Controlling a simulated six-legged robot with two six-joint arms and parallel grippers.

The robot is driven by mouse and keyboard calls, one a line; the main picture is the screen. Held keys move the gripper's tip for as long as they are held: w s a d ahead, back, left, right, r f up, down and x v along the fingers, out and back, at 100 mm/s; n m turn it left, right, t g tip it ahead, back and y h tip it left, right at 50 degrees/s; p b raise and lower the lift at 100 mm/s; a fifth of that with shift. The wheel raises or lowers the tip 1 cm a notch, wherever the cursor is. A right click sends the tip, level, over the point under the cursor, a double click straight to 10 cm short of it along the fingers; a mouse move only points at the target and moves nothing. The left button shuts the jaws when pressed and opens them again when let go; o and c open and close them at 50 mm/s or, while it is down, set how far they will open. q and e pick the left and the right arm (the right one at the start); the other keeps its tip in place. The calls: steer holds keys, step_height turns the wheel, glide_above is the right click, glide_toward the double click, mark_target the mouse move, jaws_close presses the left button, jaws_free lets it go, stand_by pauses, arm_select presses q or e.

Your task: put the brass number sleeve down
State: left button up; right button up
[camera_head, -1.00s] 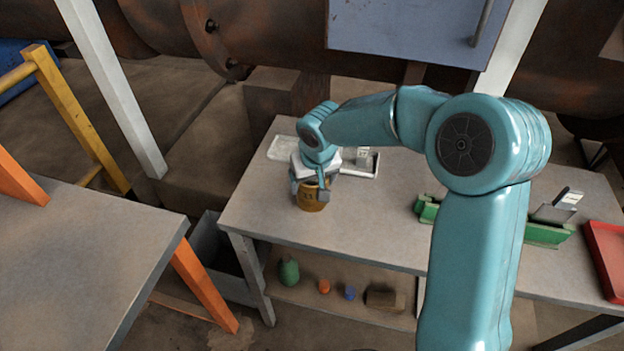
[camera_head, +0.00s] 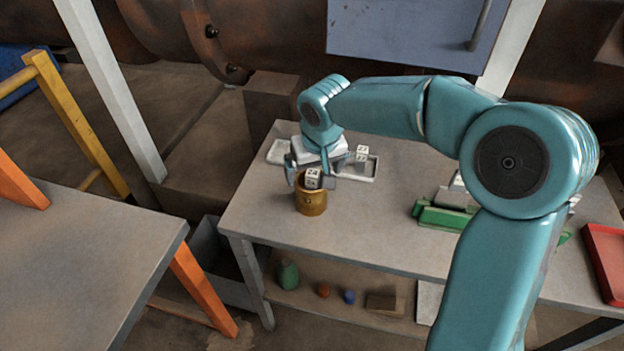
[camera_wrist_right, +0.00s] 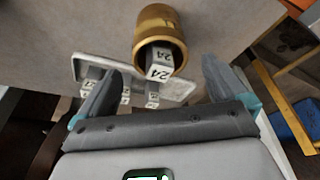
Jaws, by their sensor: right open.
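The brass number sleeve (camera_head: 311,201) stands upright on the grey table, near its left end. A white numbered block (camera_head: 313,178) sticks out of its top. In the right wrist view the sleeve (camera_wrist_right: 160,22) is around the block (camera_wrist_right: 160,63), which reads 24. My right gripper (camera_head: 312,181) is open, just above and behind the sleeve's rim. In the wrist view its jaws (camera_wrist_right: 160,85) are spread wide with a gap to the sleeve on both sides. My left gripper is not in view.
A pale tray (camera_head: 352,172) with numbered blocks lies behind the sleeve. A green holder (camera_head: 445,218) and a red tray (camera_head: 606,262) are to the right. Small items, including a green one (camera_head: 288,275), sit on the lower shelf. The tabletop between sleeve and green holder is clear.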

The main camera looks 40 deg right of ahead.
steer(key=v, duration=0.5)
stand_by(0.5)
